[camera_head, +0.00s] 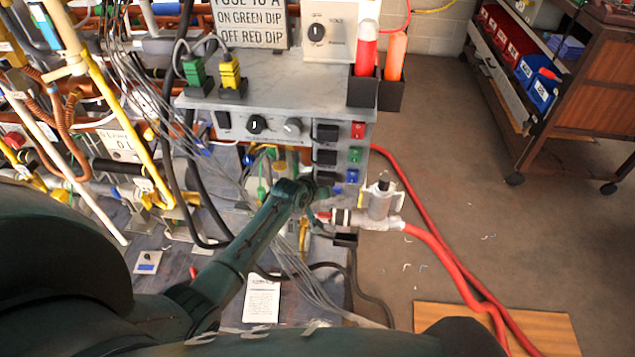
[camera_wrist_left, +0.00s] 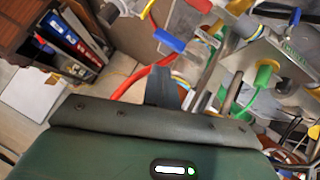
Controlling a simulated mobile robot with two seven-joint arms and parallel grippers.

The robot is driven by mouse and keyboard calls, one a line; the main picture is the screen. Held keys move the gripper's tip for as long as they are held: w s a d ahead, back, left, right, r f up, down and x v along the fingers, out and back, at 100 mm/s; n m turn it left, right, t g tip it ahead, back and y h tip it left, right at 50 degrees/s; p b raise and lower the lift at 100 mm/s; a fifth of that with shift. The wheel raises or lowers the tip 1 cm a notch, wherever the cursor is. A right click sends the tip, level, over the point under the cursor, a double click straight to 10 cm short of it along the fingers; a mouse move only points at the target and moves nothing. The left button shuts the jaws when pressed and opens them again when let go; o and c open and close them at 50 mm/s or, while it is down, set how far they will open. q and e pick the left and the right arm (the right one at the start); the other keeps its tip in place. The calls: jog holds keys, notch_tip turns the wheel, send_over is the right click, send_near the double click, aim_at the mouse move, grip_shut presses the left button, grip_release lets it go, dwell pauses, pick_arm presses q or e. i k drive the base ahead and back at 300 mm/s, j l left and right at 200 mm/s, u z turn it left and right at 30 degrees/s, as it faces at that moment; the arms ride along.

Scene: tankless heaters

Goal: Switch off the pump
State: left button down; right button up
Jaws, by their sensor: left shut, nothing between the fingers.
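A grey control box (camera_head: 275,95) stands in the middle of the head view. Its front has a dark knob (camera_head: 256,124) and a lighter knob (camera_head: 292,127). At its right end, black rocker-like switches (camera_head: 326,157) sit in a column beside red (camera_head: 358,130), green (camera_head: 355,155) and blue (camera_head: 352,175) tags. I cannot read which control is for the pump. My left gripper (camera_head: 322,191) is just below the lowest switch, near the blue tag; contact cannot be told. In the left wrist view its fingers (camera_wrist_left: 163,86) are shut and empty, with a blue piece (camera_wrist_left: 169,40) beyond them.
A sign (camera_head: 252,25) reads "ON GREEN DIP, OFF RED DIP". A metal fitting (camera_head: 380,203) with red hoses (camera_head: 440,248) lies right of my gripper. Pipes and cables crowd the left. A cart (camera_head: 590,85) stands at the right, with open floor before it.

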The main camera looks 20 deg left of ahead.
aim_at(224, 121)
jog(key=k+j, duration=0.1)
jog(key=k, duration=0.9)
